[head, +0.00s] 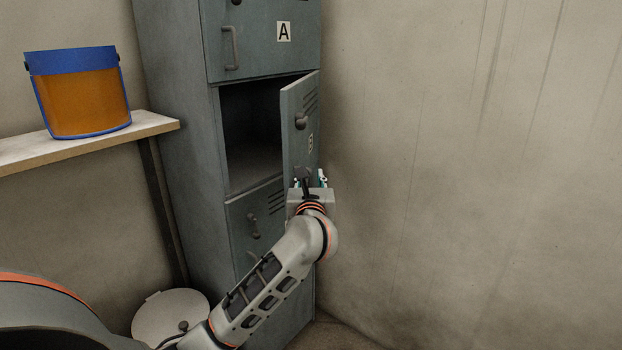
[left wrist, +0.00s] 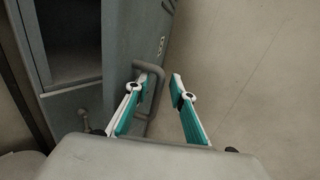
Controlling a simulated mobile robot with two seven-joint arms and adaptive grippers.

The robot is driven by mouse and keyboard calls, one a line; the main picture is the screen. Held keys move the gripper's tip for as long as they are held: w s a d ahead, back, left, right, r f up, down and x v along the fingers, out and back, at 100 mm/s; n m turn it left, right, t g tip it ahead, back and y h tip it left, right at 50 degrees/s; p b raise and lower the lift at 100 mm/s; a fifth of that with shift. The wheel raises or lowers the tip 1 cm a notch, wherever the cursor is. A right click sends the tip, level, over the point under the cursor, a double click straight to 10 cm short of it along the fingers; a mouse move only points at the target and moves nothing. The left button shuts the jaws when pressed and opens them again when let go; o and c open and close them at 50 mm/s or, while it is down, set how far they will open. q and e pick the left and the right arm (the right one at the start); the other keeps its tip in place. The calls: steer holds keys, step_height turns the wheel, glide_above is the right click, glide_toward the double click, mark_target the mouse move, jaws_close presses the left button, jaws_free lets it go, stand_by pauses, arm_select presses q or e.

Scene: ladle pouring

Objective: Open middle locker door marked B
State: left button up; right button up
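The middle locker door (head: 292,125), marked B, stands swung well open to the right on the grey locker (head: 175,110). Its dark compartment (head: 250,140) shows, and no objects can be made out inside. My left gripper (head: 311,182) is at the lower part of the open door. In the left wrist view, its two teal-padded fingers are spread apart, with the door handle (left wrist: 157,88) beside and overlapping the left finger. Whether that finger passes through the handle loop is unclear. The right gripper is not in view.
Door A (head: 260,35) above and the lower door (head: 248,222) are shut. A face shield (head: 82,92) with an orange visor stands on a wall shelf (head: 150,124) at left. A round pale lid (head: 160,312) is below. A bare wall bounds the right.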

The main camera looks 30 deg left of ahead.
arm_select(q)
steer(key=shift+w+a, duration=0.1)
steer(key=shift+w, duration=0.05)
jaws_close()
